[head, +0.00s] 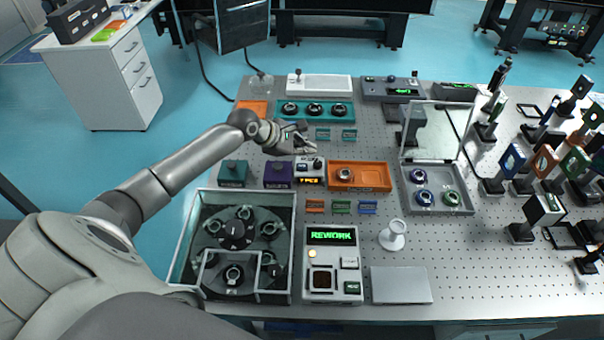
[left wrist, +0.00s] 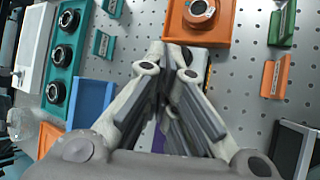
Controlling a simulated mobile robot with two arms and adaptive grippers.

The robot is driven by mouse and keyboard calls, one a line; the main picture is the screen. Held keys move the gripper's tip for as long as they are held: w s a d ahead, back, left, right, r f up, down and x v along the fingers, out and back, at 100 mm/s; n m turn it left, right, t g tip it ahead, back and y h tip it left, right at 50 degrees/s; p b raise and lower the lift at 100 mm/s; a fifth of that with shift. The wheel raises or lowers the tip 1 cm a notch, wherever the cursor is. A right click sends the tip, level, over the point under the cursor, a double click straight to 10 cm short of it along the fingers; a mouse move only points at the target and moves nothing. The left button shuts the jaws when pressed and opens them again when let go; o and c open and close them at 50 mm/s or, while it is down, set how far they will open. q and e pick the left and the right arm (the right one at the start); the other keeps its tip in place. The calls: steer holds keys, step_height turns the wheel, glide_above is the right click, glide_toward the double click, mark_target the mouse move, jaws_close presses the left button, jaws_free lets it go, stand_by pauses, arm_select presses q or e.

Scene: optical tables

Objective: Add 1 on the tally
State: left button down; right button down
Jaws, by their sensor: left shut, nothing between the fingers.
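A small white box with an orange display (head: 310,181) and dark round parts on top sits on the optical table, between a purple block and an orange tray. It looks like the tally; its digits are too small to read surely. My left gripper (head: 312,150) is shut and empty, just behind this box and pointing right. In the left wrist view the closed fingers (left wrist: 178,46) point toward the orange tray and cover most of the box. Whether they touch it cannot be told. My right gripper is not in view.
The orange tray (head: 373,187) holds a round mount. The purple block (head: 279,172) and a dark green block (head: 233,172) stand left of the box. A teal rack (head: 345,110) lies behind. A REWORK panel (head: 331,285) and a clear-walled case (head: 193,240) are nearer me.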

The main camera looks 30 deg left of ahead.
mark_target(304, 168)
arm_select(q)
steer(key=shift+f, duration=1.65)
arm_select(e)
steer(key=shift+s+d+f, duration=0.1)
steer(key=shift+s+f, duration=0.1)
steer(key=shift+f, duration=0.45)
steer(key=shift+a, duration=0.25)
arm_select(q)
steer(key=shift+f, duration=0.4)
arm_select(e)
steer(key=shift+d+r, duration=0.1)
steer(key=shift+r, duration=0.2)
